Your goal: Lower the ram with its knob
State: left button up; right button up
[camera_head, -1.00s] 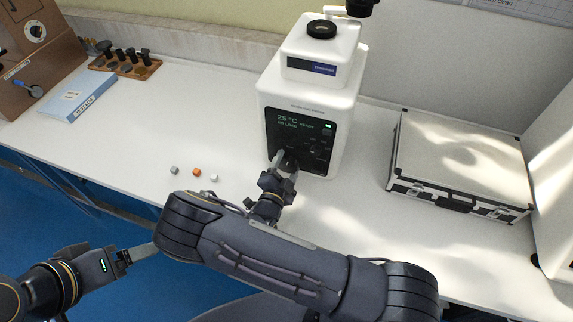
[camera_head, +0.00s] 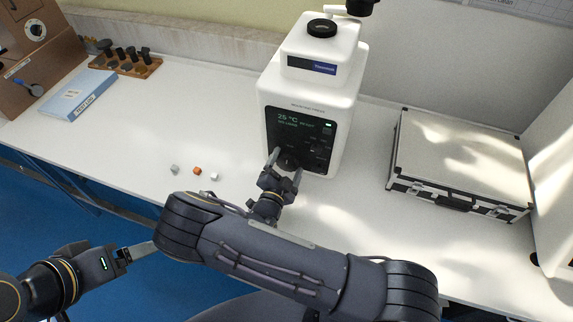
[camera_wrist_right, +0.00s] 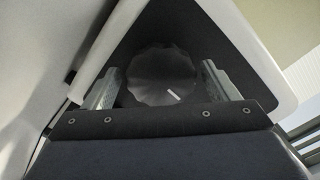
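The mounting press (camera_head: 308,88) is a white machine with a black front panel and a small lit display. Its dark scalloped knob (camera_wrist_right: 163,78) has a white pointer line and is low on that panel; it also shows in the head view (camera_head: 288,161). My right gripper (camera_head: 284,165) is at the panel with its fingers spread. In the wrist view the fingers stand on either side of the knob, with a gap at each side.
Small cubes, including an orange one (camera_head: 197,171), lie left of the press. A silver case (camera_head: 460,160) stands to the right. A blue box (camera_head: 80,95) and a wooden rack (camera_head: 127,65) are at the back left.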

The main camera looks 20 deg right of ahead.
jog(key=b+v, duration=0.1)
jog(key=v, duration=0.5)
jog(key=shift+s+a+b, duration=0.25)
jog(key=shift+a+b, duration=0.05)
jog(key=shift+b, duration=0.1)
jog(key=shift+s+a, duration=0.25)
jog(key=shift+s, duration=0.25)
